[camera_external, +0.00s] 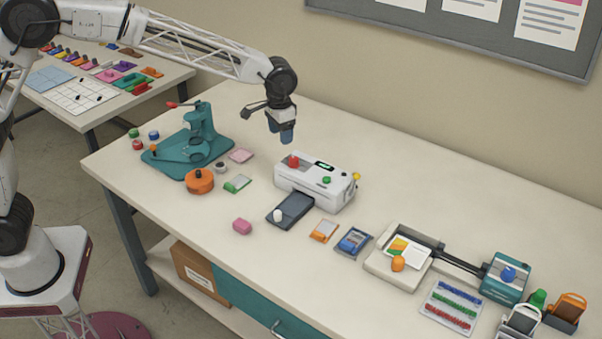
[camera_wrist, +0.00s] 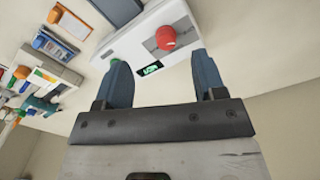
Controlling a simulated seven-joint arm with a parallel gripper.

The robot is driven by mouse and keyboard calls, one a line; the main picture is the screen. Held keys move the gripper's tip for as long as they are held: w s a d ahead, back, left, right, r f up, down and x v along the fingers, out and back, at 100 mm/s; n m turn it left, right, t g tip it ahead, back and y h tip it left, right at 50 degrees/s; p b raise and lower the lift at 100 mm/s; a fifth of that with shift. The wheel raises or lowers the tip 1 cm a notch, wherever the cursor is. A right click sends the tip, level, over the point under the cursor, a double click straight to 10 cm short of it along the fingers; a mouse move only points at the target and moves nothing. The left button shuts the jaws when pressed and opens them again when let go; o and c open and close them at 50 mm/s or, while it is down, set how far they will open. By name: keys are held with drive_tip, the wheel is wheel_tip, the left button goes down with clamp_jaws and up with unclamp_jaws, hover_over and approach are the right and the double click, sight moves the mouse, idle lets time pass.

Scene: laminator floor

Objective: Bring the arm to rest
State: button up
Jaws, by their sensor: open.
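My gripper (camera_external: 286,135) hangs in the air above the back of the table, behind and a little left of the white laminator (camera_external: 316,183). In the wrist view my gripper (camera_wrist: 163,80) shows two blue fingers spread apart with nothing between them. The laminator (camera_wrist: 125,42) lies beyond the fingertips there, with its red knob (camera_wrist: 166,38) and a lit green display (camera_wrist: 152,68). My arm reaches in from the upper left in the external view.
A teal press (camera_external: 203,130) stands at the left of the table, with an orange round container (camera_external: 200,181) before it. A trimmer (camera_external: 398,262) and a teal-ended device (camera_external: 506,276) stand to the right. The wall board (camera_external: 470,40) hangs behind. The table's front left is clear.

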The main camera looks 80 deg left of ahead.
drive_tip(key=s+d+r+m, duration=0.1)
drive_tip(key=s+d+r, duration=0.25)
drive_tip(key=s, duration=0.65)
drive_tip(key=s+d+r+t, duration=0.1)
drive_tip(key=s+d+r, duration=0.3)
drive_tip(key=s, duration=0.6)
drive_tip(key=s+d+r+m, duration=0.15)
drive_tip(key=s+r, duration=0.35)
drive_tip(key=s, duration=0.5)
drive_tip(key=s+d+f+m, duration=0.1)
drive_tip(key=s+d+f, duration=0.1)
drive_tip(key=s, duration=1.1)
drive_tip(key=s+d+f+m+t, duration=0.1)
drive_tip(key=s+d+f, duration=0.1)
drive_tip(key=s, duration=1.2)
drive_tip(key=shift+f, duration=0.8)
